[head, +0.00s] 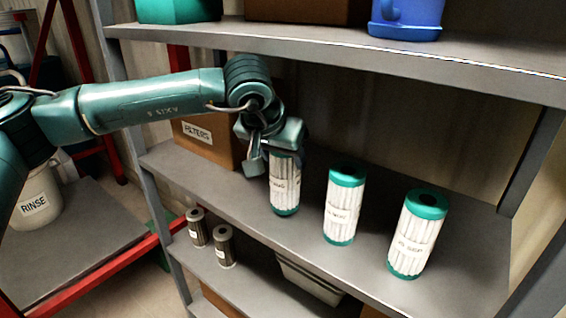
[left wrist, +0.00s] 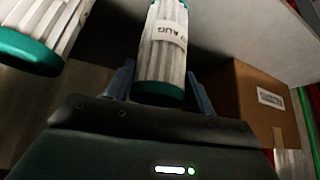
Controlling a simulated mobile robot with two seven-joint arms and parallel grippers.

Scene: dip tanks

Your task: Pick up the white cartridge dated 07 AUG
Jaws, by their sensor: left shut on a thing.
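A white pleated cartridge (head: 285,183) with green end caps is the leftmost of three on the middle shelf. My left gripper (head: 283,150) is shut on its top end from above, and hides its top cap. In the left wrist view the cartridge (left wrist: 166,45) sits between the two fingers, and its label reads "AUG" after a partly hidden number. The cartridge is upright and its base appears to rest on the shelf. The middle cartridge (head: 344,204) and the right cartridge (head: 417,233) stand apart from it; their labels are too blurred to read. My right gripper is not in view.
A cardboard box (head: 205,140) labelled FILTERS stands close left of my gripper. The upper shelf (head: 330,45) overhangs, with a blue container (head: 405,18) on it. Two small dark filters (head: 223,246) and a pale bin (head: 308,280) are lower down. The shelf front edge is open.

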